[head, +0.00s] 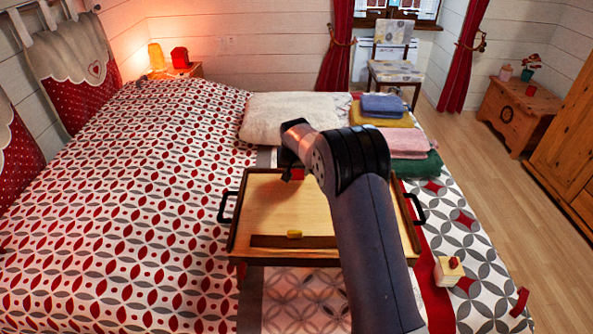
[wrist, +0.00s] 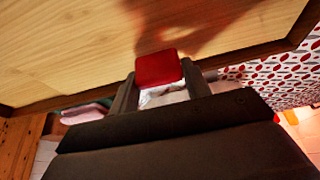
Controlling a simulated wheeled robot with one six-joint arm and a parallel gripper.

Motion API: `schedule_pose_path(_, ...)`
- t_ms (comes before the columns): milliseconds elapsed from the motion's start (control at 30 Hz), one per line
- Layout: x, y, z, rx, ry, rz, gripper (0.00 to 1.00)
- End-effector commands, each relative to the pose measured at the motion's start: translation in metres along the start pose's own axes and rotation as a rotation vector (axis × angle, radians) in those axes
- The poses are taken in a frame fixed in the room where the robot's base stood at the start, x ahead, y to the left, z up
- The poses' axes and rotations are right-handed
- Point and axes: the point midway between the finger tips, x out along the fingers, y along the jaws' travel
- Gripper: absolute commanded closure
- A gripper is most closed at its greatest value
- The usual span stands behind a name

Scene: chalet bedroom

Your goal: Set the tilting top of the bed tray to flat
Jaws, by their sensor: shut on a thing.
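The bed tray (head: 236,245) stands on the bed, with a dark wood frame and black side handles. Its light wood tilting top (head: 285,208) has a dark ledge (head: 270,241) along the near side; its exact angle is hard to tell. My gripper (wrist: 160,80) is at the top's far edge, shut on a red tab (wrist: 160,68) there. In the wrist view one finger is on each side of the tab, and the wood panel spreads beyond it. In the head view my arm covers part of the tray and mostly hides the fingers and tab.
A white pillow (head: 285,117) and folded towels (head: 405,140) lie just behind the tray. A cream block with a red top (head: 449,270) is right of it. The patterned bed to the left is clear.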

Motion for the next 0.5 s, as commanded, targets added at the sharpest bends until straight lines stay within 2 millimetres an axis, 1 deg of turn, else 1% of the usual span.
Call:
schedule_pose_path(33, 0.0026, 0.0007, 0.0003, 0.0, 0.001, 0.0, 0.96)
schedule_pose_path(67, 0.0027, 0.0008, 0.0004, 0.0, 0.001, 0.0, 0.52)
schedule_pose_path(300, 0.002, 0.0005, 0.0009, 0.0, -0.001, 0.001, 0.33)
schedule_pose_path(500, 0.0015, 0.0004, 0.001, 0.0, -0.002, 0.001, 0.33)
